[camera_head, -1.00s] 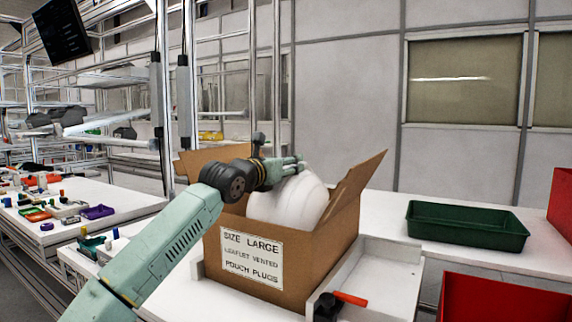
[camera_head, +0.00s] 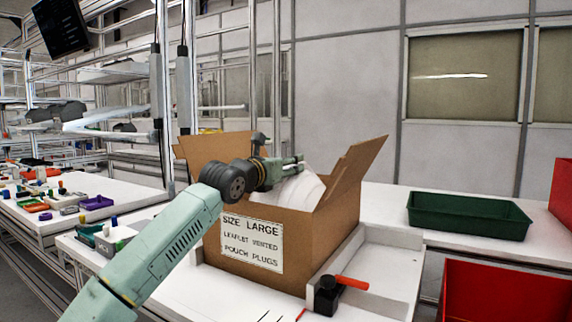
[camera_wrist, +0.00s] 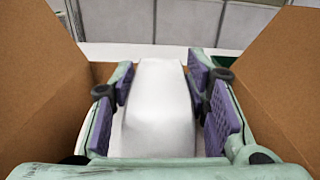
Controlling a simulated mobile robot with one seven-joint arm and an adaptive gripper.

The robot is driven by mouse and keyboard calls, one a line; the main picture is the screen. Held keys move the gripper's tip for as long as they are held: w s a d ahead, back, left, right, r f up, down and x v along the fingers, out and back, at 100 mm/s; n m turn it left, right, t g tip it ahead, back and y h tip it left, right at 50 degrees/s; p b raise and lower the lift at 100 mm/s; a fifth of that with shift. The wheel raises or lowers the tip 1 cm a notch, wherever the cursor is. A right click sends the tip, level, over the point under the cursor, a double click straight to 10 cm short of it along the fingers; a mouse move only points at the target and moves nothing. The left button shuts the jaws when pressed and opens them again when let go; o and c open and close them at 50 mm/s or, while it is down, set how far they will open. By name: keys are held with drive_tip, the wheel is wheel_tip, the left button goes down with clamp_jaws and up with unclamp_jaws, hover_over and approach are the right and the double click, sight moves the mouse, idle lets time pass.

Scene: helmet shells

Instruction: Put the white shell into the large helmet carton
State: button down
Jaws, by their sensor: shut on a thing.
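The white shell (camera_head: 311,190) is mostly down inside the large helmet carton (camera_head: 331,232); only its upper part shows above the front wall in the head view. The carton is brown, with its flaps up and a "SIZE LARGE" label on the front. My gripper (camera_head: 298,164) is at the carton's opening, shut on the shell. In the wrist view the shell (camera_wrist: 159,108) lies between the purple finger pads, with carton flaps (camera_wrist: 282,70) on both sides. The shell's lower part and the carton floor are hidden.
A green tray (camera_head: 467,229) stands on the white bench to the right, with a red bin (camera_head: 505,293) in front of it. A white tray (camera_head: 385,262) and a black thing with a red handle (camera_head: 328,294) are beside the carton. Small coloured items lie on the left bench.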

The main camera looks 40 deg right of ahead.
drive_tip(key=shift+f+b, duration=1.15)
drive_tip(key=shift+f, duration=0.1)
drive_tip(key=c, duration=1.1)
unclamp_jaws()
drive_tip(key=shift+o, duration=1.4)
wheel_tip(320, 180, up, 10)
drive_tip(key=shift+r, duration=0.1)
